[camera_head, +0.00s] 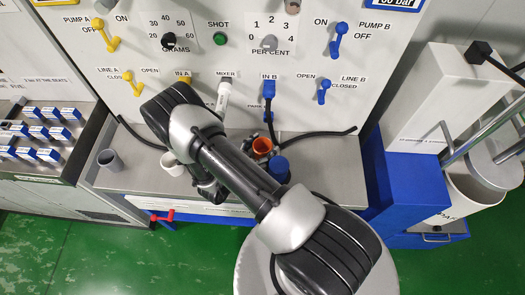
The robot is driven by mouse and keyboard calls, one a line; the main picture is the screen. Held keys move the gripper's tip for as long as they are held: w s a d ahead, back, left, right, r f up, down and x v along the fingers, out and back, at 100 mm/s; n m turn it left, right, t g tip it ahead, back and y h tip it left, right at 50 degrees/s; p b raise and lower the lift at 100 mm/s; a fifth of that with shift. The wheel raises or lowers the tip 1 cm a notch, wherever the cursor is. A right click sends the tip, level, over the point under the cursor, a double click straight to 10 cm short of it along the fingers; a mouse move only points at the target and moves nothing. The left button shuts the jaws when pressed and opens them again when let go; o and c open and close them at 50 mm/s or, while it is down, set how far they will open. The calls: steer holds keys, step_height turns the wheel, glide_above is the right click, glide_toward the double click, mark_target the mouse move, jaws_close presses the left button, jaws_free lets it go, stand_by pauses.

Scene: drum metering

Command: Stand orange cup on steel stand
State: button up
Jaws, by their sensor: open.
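The orange cup (262,145) stands on the right half of the grey counter, below the IN B label, its open mouth facing up. My arm crosses in front and hides part of its surroundings. Dark parts that look like the fingertips of my gripper (263,152) show close beside the cup, on its left and right. The gripper's body is hidden behind my arm. The jaws are open; whether they touch the cup I cannot tell. I cannot make out the steel stand; it may be hidden by my arm.
A blue cup (279,168) stands just right of and nearer than the orange one. A white cup (172,164) and a grey cup (110,160) are to the left. Black hoses lie on the counter (330,176). The panel (215,62) with valves rises behind.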

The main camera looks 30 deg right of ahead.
steer(key=shift+c, duration=0.4)
steer(key=c, duration=0.7)
steer(key=shift+c, duration=0.7)
steer(key=shift+r, duration=0.15)
